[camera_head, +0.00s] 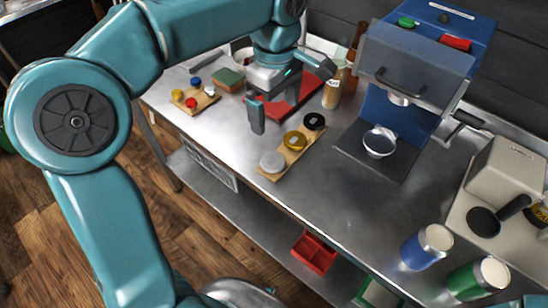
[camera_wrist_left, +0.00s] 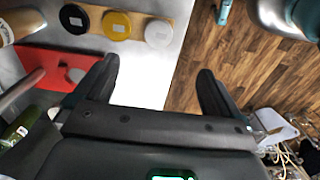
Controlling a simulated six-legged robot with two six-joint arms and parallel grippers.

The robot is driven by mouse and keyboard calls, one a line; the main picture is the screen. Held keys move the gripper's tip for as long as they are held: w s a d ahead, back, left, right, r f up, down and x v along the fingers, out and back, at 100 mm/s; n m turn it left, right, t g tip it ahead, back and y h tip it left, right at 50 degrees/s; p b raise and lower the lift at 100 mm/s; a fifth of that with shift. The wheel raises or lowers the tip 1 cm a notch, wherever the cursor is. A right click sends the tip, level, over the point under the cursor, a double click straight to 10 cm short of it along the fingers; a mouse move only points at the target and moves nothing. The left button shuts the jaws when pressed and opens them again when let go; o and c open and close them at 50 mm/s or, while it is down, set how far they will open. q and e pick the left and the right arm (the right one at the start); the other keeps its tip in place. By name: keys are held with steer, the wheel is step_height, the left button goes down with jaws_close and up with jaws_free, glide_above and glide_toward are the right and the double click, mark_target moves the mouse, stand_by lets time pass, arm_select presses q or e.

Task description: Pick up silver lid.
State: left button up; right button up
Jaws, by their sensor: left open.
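The silver lid (camera_head: 272,162) lies at the near end of a narrow wooden board (camera_head: 284,157) on the metal table. A gold lid (camera_head: 295,141) and a black lid (camera_head: 314,121) lie on the same board behind it. My left gripper (camera_head: 275,106) is open and empty, above the table to the left of the board. In the left wrist view the silver lid (camera_wrist_left: 158,33) shows pale, beyond the open fingers (camera_wrist_left: 158,69) and apart from them, with the gold lid (camera_wrist_left: 116,25) and black lid (camera_wrist_left: 74,18) to its left. My right gripper is not in view.
A red board (camera_head: 312,88) and a jar (camera_head: 332,94) stand behind the gripper. A small board with coloured pieces (camera_head: 194,100) lies left. A blue machine (camera_head: 425,70) stands right of the lids. Cans (camera_head: 427,247) stand front right. The table between is clear.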

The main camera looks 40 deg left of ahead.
arm_select(q)
glide_above(276, 162)
steer(key=f+b, duration=0.1)
steer(key=f, duration=0.9)
steer(key=shift+s, duration=0.2)
step_height(276, 162, down, 6)
steer(key=shift+w+f, duration=0.1)
steer(key=shift+w, duration=0.05)
steer(key=c, duration=1.1)
